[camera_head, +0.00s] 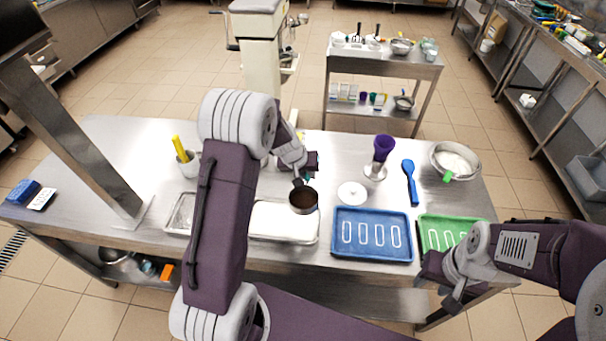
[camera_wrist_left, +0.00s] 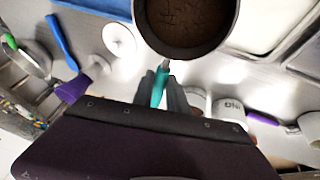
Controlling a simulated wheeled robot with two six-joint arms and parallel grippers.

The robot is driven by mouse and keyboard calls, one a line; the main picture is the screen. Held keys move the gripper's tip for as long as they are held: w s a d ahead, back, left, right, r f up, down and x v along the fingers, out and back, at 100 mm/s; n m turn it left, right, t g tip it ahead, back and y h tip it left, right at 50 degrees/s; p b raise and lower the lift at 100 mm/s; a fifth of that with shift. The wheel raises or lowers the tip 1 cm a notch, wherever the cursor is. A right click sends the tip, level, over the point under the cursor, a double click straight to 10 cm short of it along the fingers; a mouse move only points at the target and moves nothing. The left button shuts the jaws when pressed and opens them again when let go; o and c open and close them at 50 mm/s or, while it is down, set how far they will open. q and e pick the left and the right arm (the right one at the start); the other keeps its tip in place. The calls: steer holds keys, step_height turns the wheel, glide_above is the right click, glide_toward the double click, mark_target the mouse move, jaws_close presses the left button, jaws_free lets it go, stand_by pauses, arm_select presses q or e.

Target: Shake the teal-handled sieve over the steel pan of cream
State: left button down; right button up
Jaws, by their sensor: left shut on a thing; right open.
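The sieve (camera_head: 303,201) is a round dark-rimmed bowl with brown powder in it. In the left wrist view the sieve (camera_wrist_left: 187,22) shows at the top, with its teal handle (camera_wrist_left: 160,86) between my fingers. My left gripper (camera_head: 298,178) is shut on that handle. In the head view the sieve appears over the right part of the steel pan of cream (camera_head: 275,234), whose white filling is partly hidden by my left arm. The pan (camera_wrist_left: 270,25) also shows in the left wrist view. My right gripper (camera_head: 449,282) is open and empty near the table's front right edge.
A blue tray (camera_head: 337,251) and a green tray (camera_head: 424,219) lie right of the pan. A pot with a yellow handle (camera_head: 187,163) stands left.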

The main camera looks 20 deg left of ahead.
arm_select(q)
steer(key=shift+w+d, duration=0.15)
steer(key=shift+d, duration=0.5)
step_height(320, 180, down, 5)
steer(key=b, duration=0.4)
steer(key=shift+a, duration=0.1)
arm_select(e)
steer(key=f, duration=0.2)
steer(key=d+f, duration=0.1)
steer(key=f, duration=0.1)
steer(key=shift+f, duration=0.25)
steer(key=shift+f, duration=0.1)
